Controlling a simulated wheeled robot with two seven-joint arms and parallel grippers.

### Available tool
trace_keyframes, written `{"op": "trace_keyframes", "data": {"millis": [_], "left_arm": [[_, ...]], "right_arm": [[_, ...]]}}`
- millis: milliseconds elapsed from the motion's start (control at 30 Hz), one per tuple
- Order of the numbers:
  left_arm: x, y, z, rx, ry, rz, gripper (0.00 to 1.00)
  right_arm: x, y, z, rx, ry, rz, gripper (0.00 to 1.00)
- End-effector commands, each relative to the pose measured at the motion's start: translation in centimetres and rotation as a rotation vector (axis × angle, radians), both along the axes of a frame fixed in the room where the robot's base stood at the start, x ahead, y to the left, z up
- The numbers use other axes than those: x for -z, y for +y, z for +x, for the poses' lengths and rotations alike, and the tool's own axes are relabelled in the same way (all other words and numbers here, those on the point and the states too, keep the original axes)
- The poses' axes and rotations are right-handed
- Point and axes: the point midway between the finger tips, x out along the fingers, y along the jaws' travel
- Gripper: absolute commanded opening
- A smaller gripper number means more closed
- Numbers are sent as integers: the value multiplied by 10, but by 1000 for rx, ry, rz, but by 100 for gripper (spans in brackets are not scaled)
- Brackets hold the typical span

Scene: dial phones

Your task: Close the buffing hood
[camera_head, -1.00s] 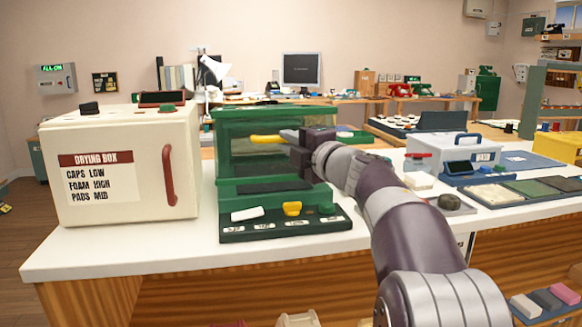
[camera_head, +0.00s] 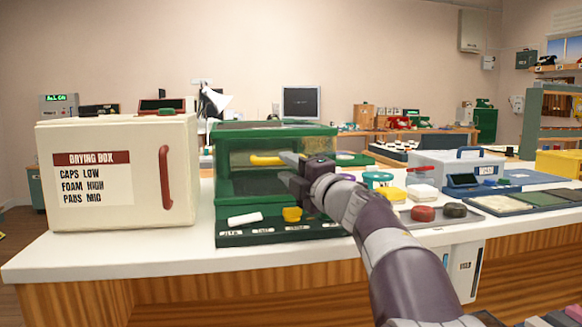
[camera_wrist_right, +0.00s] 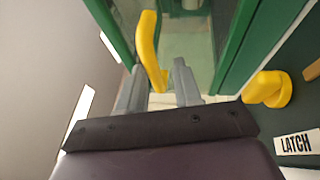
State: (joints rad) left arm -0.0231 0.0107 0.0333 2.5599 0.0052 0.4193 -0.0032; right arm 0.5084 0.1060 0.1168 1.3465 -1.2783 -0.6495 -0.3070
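The buffing hood (camera_head: 232,187) is a green box with a clear window on the white counter, right of the drying box. A yellow handle (camera_head: 267,160) sticks out at its front; it also shows in the wrist view (camera_wrist_right: 147,45). I cannot tell how far the hood stands open. My right gripper (camera_head: 288,168) is at the handle's right end. In the wrist view its two grey fingers (camera_wrist_right: 160,80) are apart, with the handle's near end between them and a gap beside it. A yellow latch knob (camera_wrist_right: 268,88) sits right of the fingers, near a LATCH label. My left gripper is out of view.
The white drying box (camera_head: 120,212) with a red handle stands close on the left. Red and black round pads on a tray (camera_head: 470,219) and a white-blue case (camera_head: 430,165) lie right of my arm. The counter's front left strip is clear.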

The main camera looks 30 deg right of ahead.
Motion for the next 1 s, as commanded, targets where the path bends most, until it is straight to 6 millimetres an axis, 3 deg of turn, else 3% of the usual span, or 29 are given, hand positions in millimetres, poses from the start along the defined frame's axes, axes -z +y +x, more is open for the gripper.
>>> {"op": "trace_keyframes", "data": {"millis": [400, 467, 800, 1000], "left_arm": [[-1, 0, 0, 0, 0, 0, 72], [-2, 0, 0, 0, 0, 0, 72], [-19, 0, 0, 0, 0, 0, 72], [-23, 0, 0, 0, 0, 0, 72]], "right_arm": [[-1, -1, -8, 1, -4, 0, 42], [-1, -2, -18, 3, -4, -2, 42], [14, -12, -101, 5, -3, 0, 42], [21, -15, -123, 2, -3, 1, 42]]}}
